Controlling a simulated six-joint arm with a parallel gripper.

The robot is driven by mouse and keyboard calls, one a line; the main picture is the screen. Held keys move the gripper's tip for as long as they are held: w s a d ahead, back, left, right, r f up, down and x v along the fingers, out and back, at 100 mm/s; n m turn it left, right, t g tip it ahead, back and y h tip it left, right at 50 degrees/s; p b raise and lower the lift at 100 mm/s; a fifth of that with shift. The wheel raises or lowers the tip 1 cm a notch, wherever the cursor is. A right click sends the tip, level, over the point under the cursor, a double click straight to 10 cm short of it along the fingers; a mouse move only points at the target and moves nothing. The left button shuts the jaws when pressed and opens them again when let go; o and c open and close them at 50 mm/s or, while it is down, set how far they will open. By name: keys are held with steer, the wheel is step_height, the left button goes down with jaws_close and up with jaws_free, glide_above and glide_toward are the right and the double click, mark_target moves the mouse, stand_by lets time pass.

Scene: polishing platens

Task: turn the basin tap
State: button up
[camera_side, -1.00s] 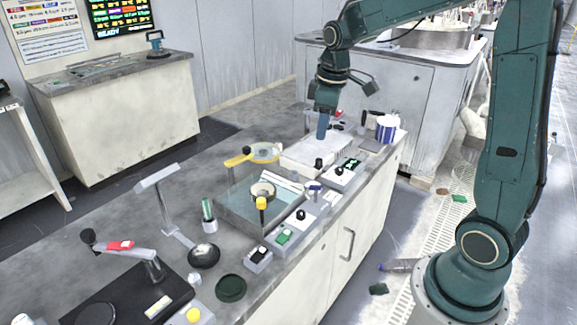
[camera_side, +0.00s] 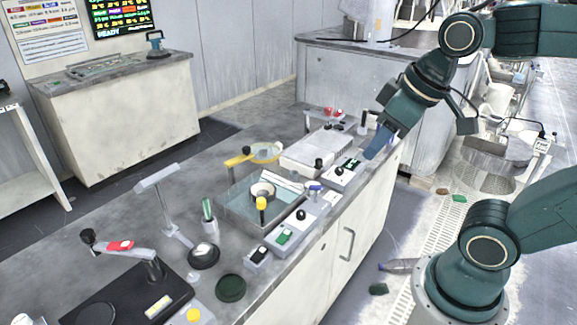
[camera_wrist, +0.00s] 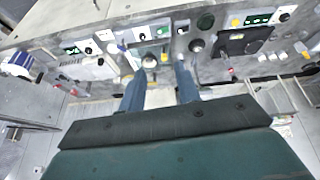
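The basin (camera_side: 228,212), a clear-sided tray with a round bowl in it, sits mid-bench in the side view. A yellow knob (camera_side: 261,203) stands upright at its front side; I cannot tell for sure whether this is the tap. In the wrist view my gripper (camera_wrist: 160,72) is open, with nothing held between the fingers.
A control box with a green display (camera_side: 345,172) lies between gripper and basin. A white tray (camera_side: 312,152) is behind it. A blue-white cup (camera_wrist: 18,62) shows at the wrist view's left.

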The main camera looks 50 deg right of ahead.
steer(key=s, duration=0.2)
steer(key=s+a, duration=0.1)
steer(key=shift+f+m+t, duration=0.3)
steer(key=shift+f+m, duration=0.1)
steer(key=w+d+f+n+g, duration=0.15)
steer(key=w+d, duration=0.25)
steer(key=w, duration=0.4)
steer(key=w+d+f+n+g, duration=0.15)
steer(key=w+d, duration=0.25)
steer(key=w, duration=0.4)
steer(key=w+d+f+n+g, duration=0.2)
steer(key=w+d+f+n, duration=0.1)
steer(key=w+d+f, duration=0.6)
step_height(320, 180, down, 3)
steer(key=shift+w+d+r+g, duration=0.15)
steer(key=shift+d+g, duration=0.15)
steer(key=shift+d, duration=0.8)
steer(key=shift+f, duration=0.2)
